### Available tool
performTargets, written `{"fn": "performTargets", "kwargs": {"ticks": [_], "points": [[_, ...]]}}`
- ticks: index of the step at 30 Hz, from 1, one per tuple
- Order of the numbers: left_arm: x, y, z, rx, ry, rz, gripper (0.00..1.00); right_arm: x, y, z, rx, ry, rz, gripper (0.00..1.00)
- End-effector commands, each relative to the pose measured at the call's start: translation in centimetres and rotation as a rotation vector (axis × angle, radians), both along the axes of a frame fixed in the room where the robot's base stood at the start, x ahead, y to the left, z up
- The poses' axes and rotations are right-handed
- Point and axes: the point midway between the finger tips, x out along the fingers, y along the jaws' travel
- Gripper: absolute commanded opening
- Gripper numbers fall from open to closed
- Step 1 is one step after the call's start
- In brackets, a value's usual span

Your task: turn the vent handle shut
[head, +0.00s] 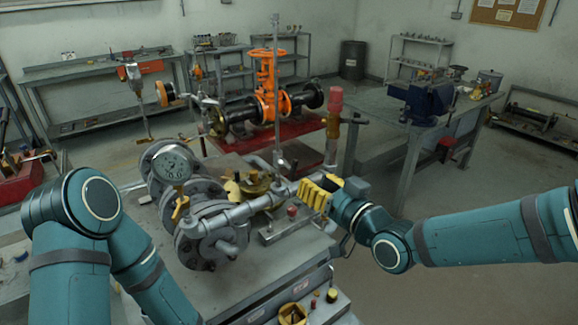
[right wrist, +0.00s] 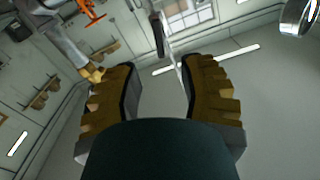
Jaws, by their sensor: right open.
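My right gripper (head: 317,190) has yellow-brown ribbed fingers and is at the right end of the grey pipe assembly (head: 240,212). In the right wrist view its two fingers (right wrist: 163,92) stand apart with nothing clearly held between them. A small red-topped part (head: 292,211) stands just left of and below the right gripper. I cannot tell for sure which part is the vent handle. A brass fitting (right wrist: 95,74) shows beside the left finger in the right wrist view. My left gripper is out of view.
The assembly stands on a grey bench (head: 270,275). A tall thin rod (head: 276,80) and a red-topped post (head: 335,100) rise near my right gripper. An orange valve (head: 268,85) sits on a red stand behind. Open floor (head: 470,240) lies at right.

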Motion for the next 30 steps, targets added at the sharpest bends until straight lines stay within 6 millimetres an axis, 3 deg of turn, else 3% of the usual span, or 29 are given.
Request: {"fn": "performTargets", "kwargs": {"ticks": [9,15,29,30], "points": [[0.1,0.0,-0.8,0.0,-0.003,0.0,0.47,5.1,3.9,-0.1,0.003,0.003,0.003,0.4],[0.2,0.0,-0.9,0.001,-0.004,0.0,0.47,7.2,5.3,-0.1,0.001,0.004,0.002,0.4],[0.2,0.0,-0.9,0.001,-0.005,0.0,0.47,8.0,5.8,-0.1,-0.002,0.004,0.0,0.43],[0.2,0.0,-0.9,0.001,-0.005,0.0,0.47,8.0,5.8,-0.1,-0.002,0.004,0.0,0.29]]}}
